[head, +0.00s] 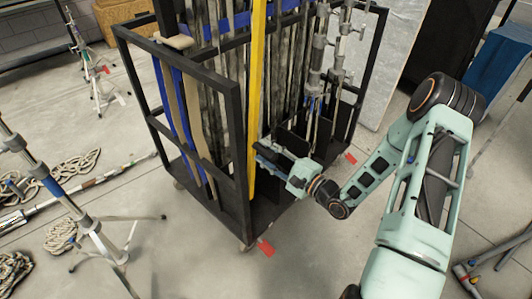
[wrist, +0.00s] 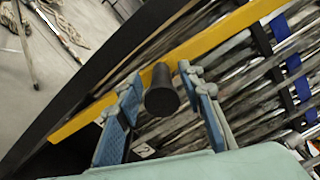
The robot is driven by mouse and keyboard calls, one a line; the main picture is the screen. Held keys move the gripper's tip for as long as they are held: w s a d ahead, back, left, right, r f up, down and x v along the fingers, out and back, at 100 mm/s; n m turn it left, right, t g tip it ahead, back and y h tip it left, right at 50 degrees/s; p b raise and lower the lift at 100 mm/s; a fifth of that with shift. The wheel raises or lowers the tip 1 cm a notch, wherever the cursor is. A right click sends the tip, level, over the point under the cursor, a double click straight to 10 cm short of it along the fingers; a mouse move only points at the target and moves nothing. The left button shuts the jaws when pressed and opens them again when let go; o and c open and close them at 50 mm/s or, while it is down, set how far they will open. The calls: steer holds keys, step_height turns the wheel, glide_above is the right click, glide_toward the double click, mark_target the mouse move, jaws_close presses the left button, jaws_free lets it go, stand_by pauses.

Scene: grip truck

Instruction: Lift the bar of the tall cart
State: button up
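The tall cart is a black metal frame (head: 238,150) holding upright poles and boards in the head view. A long yellow bar (head: 256,90) stands upright at its near side, and it crosses the wrist view diagonally (wrist: 225,40). A short dark round handle (wrist: 162,92) juts toward the wrist camera in front of the yellow bar; I cannot tell how it is attached. My gripper (head: 262,152) is at the bar's lower part. In the wrist view its blue fingers (wrist: 160,100) are apart, one on each side of the handle. Contact with the handle is not clear.
A light stand (head: 90,225) and coiled ropes (head: 70,175) are on the floor at left. A blue-covered box (head: 497,62) is at right.

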steer(key=v, duration=1.2)
steer(key=shift+r, duration=0.1)
